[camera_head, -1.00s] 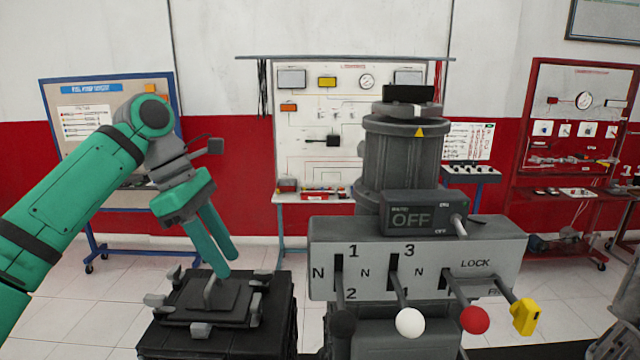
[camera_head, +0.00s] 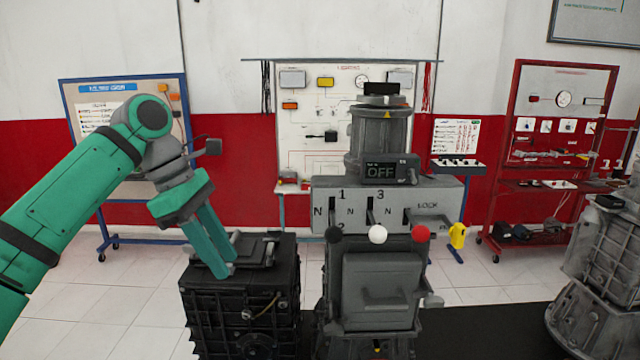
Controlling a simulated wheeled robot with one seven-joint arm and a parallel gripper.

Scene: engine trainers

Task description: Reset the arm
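My green arm reaches in from the left, bent at the elbow. My gripper (camera_head: 222,270) points down, its two long green fingers close together in the picture.
A grey trainer (camera_head: 375,285) stands right of the black unit, with an OFF display (camera_head: 380,171) and levers with black, white (camera_head: 378,234), red and yellow ends. A grey gearbox (camera_head: 605,275) stands at far right. Wall boards and a red rack (camera_head: 512,190) are behind.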

